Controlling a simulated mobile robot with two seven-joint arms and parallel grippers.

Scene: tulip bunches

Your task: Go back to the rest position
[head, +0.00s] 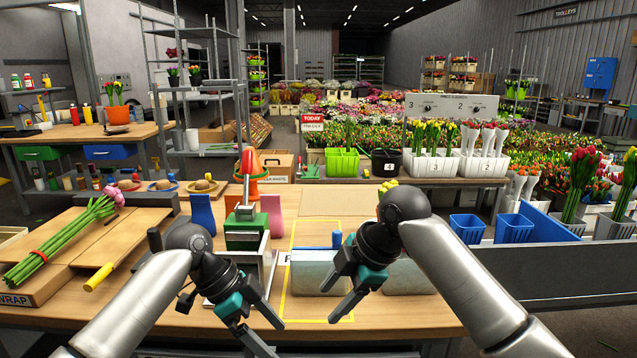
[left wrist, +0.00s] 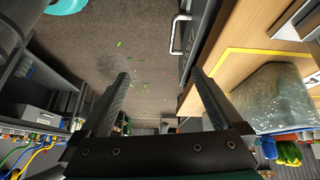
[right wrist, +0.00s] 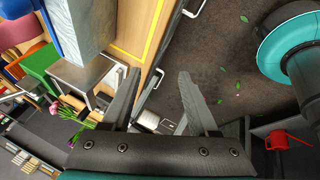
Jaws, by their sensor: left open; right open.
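My left gripper (head: 274,336) is low over the front edge of the wooden workbench (head: 385,318) in the head view. Its two fingers (left wrist: 158,76) are apart in the left wrist view, with only floor between them. My right gripper (head: 335,298) is to its right, in front of the grey blocks. Its fingers (right wrist: 159,76) are apart in the right wrist view, with nothing between them. Both grippers are empty. A pink tulip bunch (head: 70,233) with a red band lies on the wrap board (head: 40,288) at the left.
A green-topped device (head: 245,230) stands on the bench behind my left gripper. A grey block (head: 308,270) lies within yellow tape. A yellow-handled tool (head: 98,277) lies at the left. Blue bins (head: 468,228) stand at the right. Floor with leaf scraps (right wrist: 220,100) is below the bench.

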